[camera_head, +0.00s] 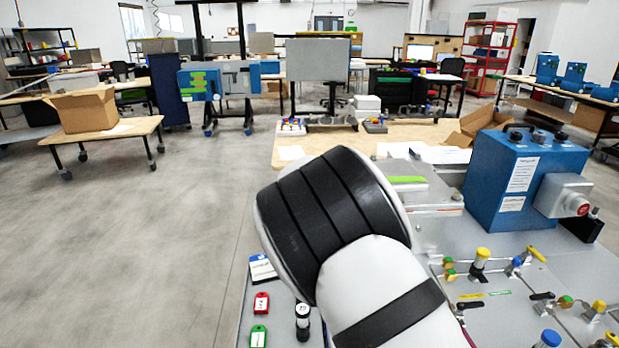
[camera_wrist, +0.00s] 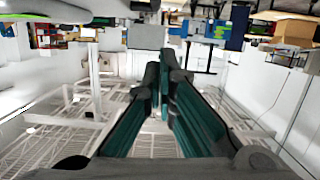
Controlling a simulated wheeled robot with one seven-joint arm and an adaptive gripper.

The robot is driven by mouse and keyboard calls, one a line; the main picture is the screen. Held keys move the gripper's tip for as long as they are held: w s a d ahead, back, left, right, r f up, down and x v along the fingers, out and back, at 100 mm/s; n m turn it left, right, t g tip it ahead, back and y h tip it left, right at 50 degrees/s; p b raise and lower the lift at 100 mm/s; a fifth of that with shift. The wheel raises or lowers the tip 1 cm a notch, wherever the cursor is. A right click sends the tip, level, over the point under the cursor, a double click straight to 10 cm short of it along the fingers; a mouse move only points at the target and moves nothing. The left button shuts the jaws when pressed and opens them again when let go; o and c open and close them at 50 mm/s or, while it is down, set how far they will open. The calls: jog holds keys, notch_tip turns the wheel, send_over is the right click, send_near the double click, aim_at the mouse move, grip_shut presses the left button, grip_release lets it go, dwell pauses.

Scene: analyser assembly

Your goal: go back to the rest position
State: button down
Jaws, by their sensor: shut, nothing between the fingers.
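My gripper (camera_wrist: 164,72) shows in the wrist view as two dark teal fingers that meet at their tips. It is shut and holds nothing. It points out into the open room, which appears upside down there, with nothing touching the fingers. In the head view, my white and black arm fills the lower middle, raised over the left part of the grey workbench (camera_head: 480,237). The gripper itself is not visible in the head view.
A blue analyser box (camera_head: 520,178) stands on the bench at the right, near valves with yellow and blue caps.

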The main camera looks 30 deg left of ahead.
jog(key=shift+v, duration=2.75)
